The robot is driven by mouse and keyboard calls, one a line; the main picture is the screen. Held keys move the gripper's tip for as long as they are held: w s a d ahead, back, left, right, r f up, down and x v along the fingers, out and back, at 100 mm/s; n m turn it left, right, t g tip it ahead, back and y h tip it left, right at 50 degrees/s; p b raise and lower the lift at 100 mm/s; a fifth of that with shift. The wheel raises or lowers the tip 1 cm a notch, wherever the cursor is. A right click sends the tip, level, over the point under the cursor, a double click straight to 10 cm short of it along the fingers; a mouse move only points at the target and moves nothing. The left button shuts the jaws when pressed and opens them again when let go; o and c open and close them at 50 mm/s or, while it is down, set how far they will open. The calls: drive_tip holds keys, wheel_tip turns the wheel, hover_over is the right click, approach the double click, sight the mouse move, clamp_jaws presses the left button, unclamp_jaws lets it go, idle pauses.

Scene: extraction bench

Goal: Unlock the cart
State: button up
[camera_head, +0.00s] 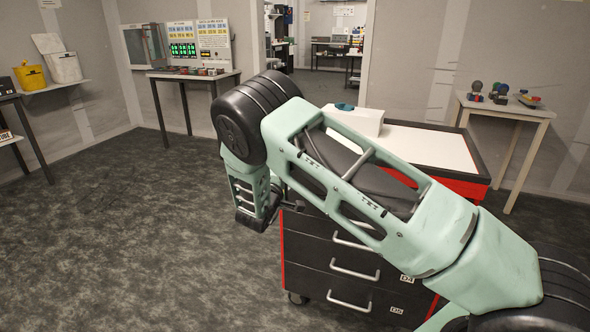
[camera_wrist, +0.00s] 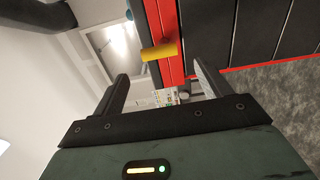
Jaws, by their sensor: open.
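The cart (camera_head: 310,244) is black and red, with a white top, several drawers with grey handles, and wheels. It stands right of centre in the head view, partly hidden behind my arm. In the wrist view its red edge and black drawer fronts (camera_wrist: 208,35) lie at the top. A short yellow cylinder (camera_wrist: 160,51) sticks out from the cart's red edge; whether it is a lock or a key I cannot tell. My gripper (camera_wrist: 160,73) is open and empty, its fingertips apart from the yellow cylinder. In the head view, my gripper (camera_head: 254,216) hangs beside the cart's left front corner.
A white box with a blue opening (camera_head: 353,119) sits on the cart top. A table with small coloured objects (camera_head: 524,108) stands at the right. A table with a sign panel (camera_head: 193,76) is at the back left. The floor (camera_head: 130,235) left of the cart is clear.

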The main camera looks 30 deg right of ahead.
drive_tip(key=v, duration=0.8)
drive_tip(key=shift+b, duration=0.35)
drive_tip(key=shift+a, duration=0.15)
